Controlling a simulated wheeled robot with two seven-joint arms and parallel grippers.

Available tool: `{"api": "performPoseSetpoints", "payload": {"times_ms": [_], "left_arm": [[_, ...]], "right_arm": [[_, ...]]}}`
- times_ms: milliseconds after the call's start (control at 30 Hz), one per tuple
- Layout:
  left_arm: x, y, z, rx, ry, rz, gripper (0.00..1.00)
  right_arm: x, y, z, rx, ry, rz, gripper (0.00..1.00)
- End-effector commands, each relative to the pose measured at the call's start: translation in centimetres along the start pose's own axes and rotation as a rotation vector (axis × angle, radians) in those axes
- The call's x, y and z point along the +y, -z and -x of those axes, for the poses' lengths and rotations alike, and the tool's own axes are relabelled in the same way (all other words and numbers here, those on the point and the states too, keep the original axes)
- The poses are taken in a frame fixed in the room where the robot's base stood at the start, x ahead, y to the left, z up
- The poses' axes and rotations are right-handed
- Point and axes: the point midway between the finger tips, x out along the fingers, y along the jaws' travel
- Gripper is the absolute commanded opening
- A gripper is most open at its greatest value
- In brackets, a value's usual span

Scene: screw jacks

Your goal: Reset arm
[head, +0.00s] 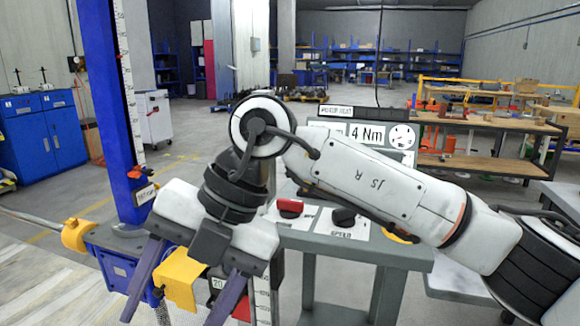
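My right arm comes in from the right and bends down to my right gripper (174,312), at lower centre-left. Its two dark purple fingers are spread wide apart and point down. A yellow block (182,280) shows between the fingers, with a visible gap to at least the left one; I cannot tell whether it touches the other. A blue screw-jack column (108,100) with a white scale stands just left of the gripper. A yellow hub (76,236) with a metal rod sits at its lower left. My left gripper is not in view.
Behind my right arm stands a grey control stand (352,246) with a red switch (290,207), a black knob (344,216) and a "4 Nm" display (367,134). A workbench (470,166) is at right, blue cabinets (42,135) at left. Open floor lies behind.

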Motion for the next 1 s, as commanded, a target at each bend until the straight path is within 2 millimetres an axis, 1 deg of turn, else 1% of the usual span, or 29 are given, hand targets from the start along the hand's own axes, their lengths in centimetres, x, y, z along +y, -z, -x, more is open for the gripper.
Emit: {"api": "performPoseSetpoints", "payload": {"times_ms": [33, 67, 100, 167, 233, 300, 367, 400, 467, 500, 567, 600, 667, 700, 733, 767, 800, 867, 900, 933, 967, 1000], "left_arm": [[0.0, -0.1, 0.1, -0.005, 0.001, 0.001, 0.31], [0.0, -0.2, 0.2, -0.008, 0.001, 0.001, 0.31], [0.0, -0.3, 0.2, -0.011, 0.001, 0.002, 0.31], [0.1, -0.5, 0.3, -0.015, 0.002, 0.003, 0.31], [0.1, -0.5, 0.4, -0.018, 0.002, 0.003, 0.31], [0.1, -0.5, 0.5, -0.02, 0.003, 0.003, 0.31], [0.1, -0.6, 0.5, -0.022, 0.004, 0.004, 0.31], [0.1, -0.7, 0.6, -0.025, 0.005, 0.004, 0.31], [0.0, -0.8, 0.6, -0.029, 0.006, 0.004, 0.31], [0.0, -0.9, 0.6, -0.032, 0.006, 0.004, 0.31], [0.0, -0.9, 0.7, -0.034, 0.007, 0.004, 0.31], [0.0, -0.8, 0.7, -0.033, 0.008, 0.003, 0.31], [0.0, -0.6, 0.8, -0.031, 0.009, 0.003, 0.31], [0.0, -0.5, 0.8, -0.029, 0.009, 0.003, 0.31], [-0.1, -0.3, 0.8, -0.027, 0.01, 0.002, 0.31], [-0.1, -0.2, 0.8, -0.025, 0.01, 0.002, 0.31], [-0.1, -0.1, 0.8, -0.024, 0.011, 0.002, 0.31], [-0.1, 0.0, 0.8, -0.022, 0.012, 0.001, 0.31], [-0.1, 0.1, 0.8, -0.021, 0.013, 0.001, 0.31], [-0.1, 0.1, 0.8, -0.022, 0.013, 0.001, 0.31], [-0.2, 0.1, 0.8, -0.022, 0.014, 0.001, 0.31], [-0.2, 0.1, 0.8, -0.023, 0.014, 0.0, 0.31]], "right_arm": [[1.1, 1.4, -1.2, 0.086, -0.103, 0.015, 0.62], [2.0, 2.2, -1.7, 0.135, -0.174, 0.026, 0.62], [3.3, 3.4, -2.1, 0.2, -0.282, 0.035, 0.62], [5.1, 4.8, -2.0, 0.29, -0.456, 0.037, 0.62], [6.9, 5.8, -1.1, 0.371, -0.662, 0.018, 0.62], [8.2, 5.9, 0.5, 0.429, -0.87, -0.027, 0.62], [8.6, 5.3, 2.1, 0.458, -1.044, -0.086, 0.62], [8.6, 4.5, 3.1, 0.467, -1.156, -0.136, 0.62], [7.9, 2.9, 4.6, 0.466, -1.318, -0.225, 0.62], [7.1, 1.5, 5.5, 0.456, -1.419, -0.294, 0.62], [5.3, -0.8, 6.4, 0.426, -1.56, -0.413, 0.62], [3.7, -2.4, 6.7, 0.398, -1.645, -0.501, 0.62], [0.7, -4.9, 6.7, 0.342, -1.755, -0.646, 0.62], [-1.6, -6.5, 6.2, 0.297, -1.816, -0.75, 0.62], [-3.5, -7.5, 5.7, 0.261, -1.855, -0.831, 0.62], [-5.5, -8.5, 5.1, 0.222, -1.888, -0.916, 0.62], [-8.2, -9.6, 4.0, 0.169, -1.92, -1.025, 0.62], [-12.2, -10.7, 2.1, 0.089, -1.946, -1.186, 0.62], [-14.9, -11.1, 0.6, 0.038, -1.951, -1.29, 0.62], [-16.9, -11.3, -0.6, -0.003, -1.948, -1.369, 0.62], [-18.8, -11.3, -1.8, -0.041, -1.939, -1.445, 0.62], [-21.4, -11.1, -3.5, -0.091, -1.922, -1.543, 0.62]]}}
